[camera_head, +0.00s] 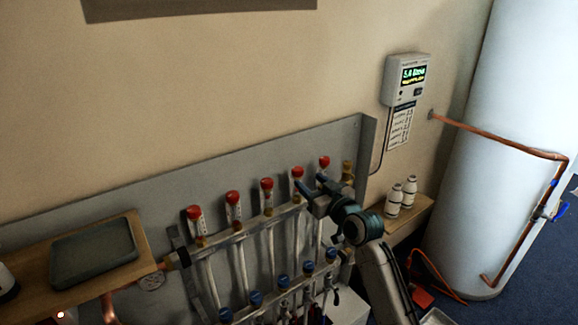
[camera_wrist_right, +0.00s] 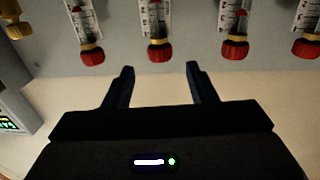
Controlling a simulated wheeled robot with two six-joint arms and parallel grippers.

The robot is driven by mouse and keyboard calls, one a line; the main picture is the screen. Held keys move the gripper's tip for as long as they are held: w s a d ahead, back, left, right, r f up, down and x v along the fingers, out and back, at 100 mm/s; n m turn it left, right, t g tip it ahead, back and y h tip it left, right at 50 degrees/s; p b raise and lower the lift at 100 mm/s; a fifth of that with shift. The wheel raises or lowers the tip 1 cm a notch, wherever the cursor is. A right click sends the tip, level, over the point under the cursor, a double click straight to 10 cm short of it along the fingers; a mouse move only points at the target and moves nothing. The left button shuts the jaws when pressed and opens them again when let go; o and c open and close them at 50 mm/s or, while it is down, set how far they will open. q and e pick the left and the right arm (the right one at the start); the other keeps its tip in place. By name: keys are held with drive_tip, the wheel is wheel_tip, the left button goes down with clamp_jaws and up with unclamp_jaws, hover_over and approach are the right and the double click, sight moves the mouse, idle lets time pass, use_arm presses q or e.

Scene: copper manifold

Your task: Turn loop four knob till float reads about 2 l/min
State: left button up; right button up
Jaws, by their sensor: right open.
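The copper manifold's flow meters stand in a row, each a clear tube with a scale and a red knob on top. Counting from the left, the fourth knob (camera_head: 297,172) is by my right gripper (camera_head: 310,190). In the right wrist view, turned upside down, that fourth knob (camera_wrist_right: 159,51) appears between the two fingertips (camera_wrist_right: 159,70), just beyond them. My right gripper is open, with nothing between its fingers, and I see no contact with the knob. The fourth float's reading is too small and dark to tell. My left gripper is out of view.
The fifth knob (camera_head: 323,161) and third knob (camera_head: 266,184) flank it closely. A wall display (camera_head: 408,76) shows green digits I cannot read surely. A grey tray (camera_head: 95,253) lies on the left shelf; white bottles (camera_head: 402,194) stand right, before a white tank (camera_head: 490,150).

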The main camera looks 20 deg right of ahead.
sight(293, 169)
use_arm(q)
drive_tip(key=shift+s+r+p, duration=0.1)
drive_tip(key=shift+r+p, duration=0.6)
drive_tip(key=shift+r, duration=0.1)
use_arm(e)
drive_tip(key=x, duration=0.9)
drive_tip(key=shift+w, duration=0.1)
